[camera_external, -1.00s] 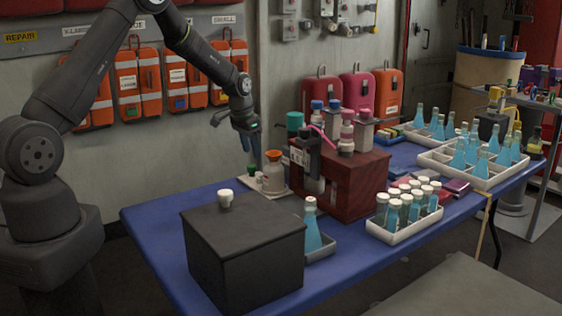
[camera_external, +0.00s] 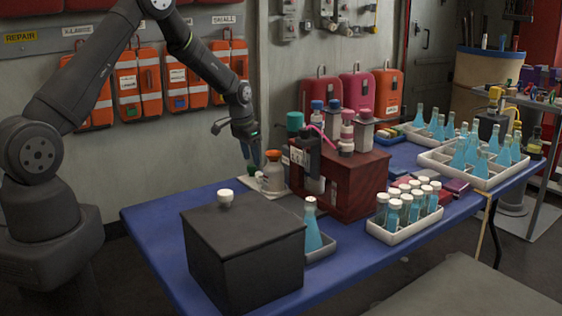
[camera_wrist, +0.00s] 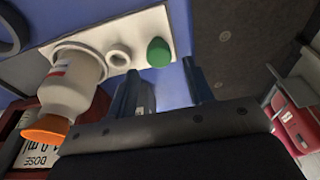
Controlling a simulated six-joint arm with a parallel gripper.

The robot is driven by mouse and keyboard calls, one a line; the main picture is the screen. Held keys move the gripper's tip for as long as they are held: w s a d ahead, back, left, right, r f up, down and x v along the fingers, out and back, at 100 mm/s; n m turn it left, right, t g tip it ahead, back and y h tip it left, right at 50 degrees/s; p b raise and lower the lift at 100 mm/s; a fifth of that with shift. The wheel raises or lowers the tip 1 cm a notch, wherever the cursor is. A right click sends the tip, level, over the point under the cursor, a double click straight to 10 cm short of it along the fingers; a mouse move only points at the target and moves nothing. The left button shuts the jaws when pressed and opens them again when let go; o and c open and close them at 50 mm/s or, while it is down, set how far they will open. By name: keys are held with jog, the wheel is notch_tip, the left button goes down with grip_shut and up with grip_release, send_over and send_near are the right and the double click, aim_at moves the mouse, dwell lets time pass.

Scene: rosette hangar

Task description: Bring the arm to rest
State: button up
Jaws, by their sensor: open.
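My gripper (camera_external: 251,162) hangs fingers-down over the far left part of the blue table, just left of a pale bottle with an orange cap (camera_external: 271,178). In the wrist view my gripper (camera_wrist: 162,76) is open, with nothing between its two fingers. The bottle (camera_wrist: 75,88) lies left of the fingers there, apart from them. A green cap (camera_wrist: 159,52) and a white ring (camera_wrist: 118,57) sit on a pale tray (camera_wrist: 92,42) beside the bottle. In the external view the fingers partly hide the green cap.
A dark red box (camera_external: 352,187) with a dispenser stands right of my gripper. A flask (camera_external: 312,232), a vial rack (camera_external: 395,236) and flask trays (camera_external: 458,175) lie farther right. Orange bags (camera_external: 138,82) hang behind.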

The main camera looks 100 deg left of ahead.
notch_tip(320, 180, down, 3)
jog(key=shift+r, duration=0.2)
jog(key=shift+w+d, duration=0.15)
jog(key=shift+o, duration=0.4)
